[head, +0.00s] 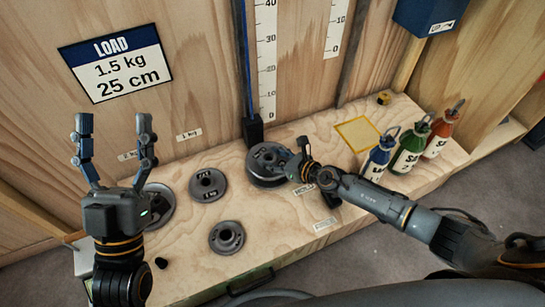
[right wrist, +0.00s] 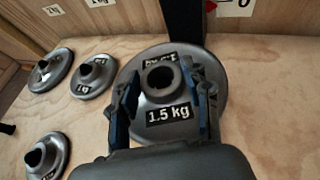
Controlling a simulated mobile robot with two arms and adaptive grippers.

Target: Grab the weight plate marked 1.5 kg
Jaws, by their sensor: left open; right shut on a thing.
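The grey round weight plate marked 1.5 kg (right wrist: 168,113) fills the middle of the right wrist view, its raised hub between the two fingers of my right gripper (right wrist: 168,90). In the head view this plate (head: 263,160) is at the back of the wooden bench, beside the foot of the upright ruler, partly hidden by my right gripper (head: 296,165). The right gripper is shut on the plate. I cannot tell whether the plate touches the bench. My left gripper (head: 115,125) is open and empty, fingers pointing up, at the left over the bench.
Other plates (head: 207,185) (head: 227,238) (head: 158,205) lie to the left on the bench (head: 300,225). A sign (head: 116,62) reads LOAD 1.5 kg 25 cm. A yellow-outlined square (head: 358,133) is clear. Blue, green and red bottles (head: 409,150) stand at the right.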

